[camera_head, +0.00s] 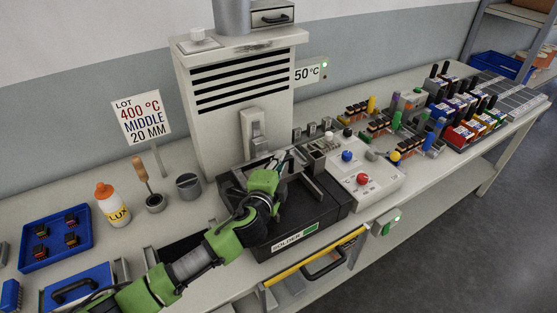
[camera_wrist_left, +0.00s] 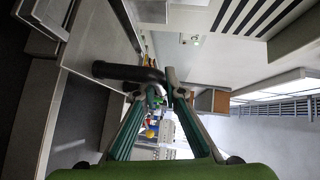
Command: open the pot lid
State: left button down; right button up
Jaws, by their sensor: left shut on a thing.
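The solder pot is a black box with a "SOLDER" label (camera_head: 294,238) at the front of the tall grey machine. My left gripper (camera_head: 280,164) reaches over its top from the left, and its arm hides part of the pot and lid. In the left wrist view, my left gripper (camera_wrist_left: 156,84) has its fingers closed around a black bar-like handle (camera_wrist_left: 118,71). The handle sticks out to the left of the fingers. The lid's outline is hard to make out in the head view. My right gripper is not in view.
The tall vented machine (camera_head: 240,125) stands behind the pot. A control box (camera_head: 376,176) with red and blue knobs is right of it. A yellow bar (camera_head: 315,257) and black handle (camera_head: 324,264) are in front. A bottle (camera_head: 111,206) and grey cup (camera_head: 188,186) stand left.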

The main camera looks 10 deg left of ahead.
pick_arm(q)
jog(key=s+d, duration=0.1)
jog(key=s, duration=0.1)
jog(key=s+d, duration=0.4)
jog(key=s, duration=0.1)
jog(key=shift+d, duration=0.25)
jog(key=c, duration=2.1)
grip_release()
jog(key=shift+a, duration=0.1)
jog(key=v, duration=1.2)
jog(key=shift+f, duration=0.1)
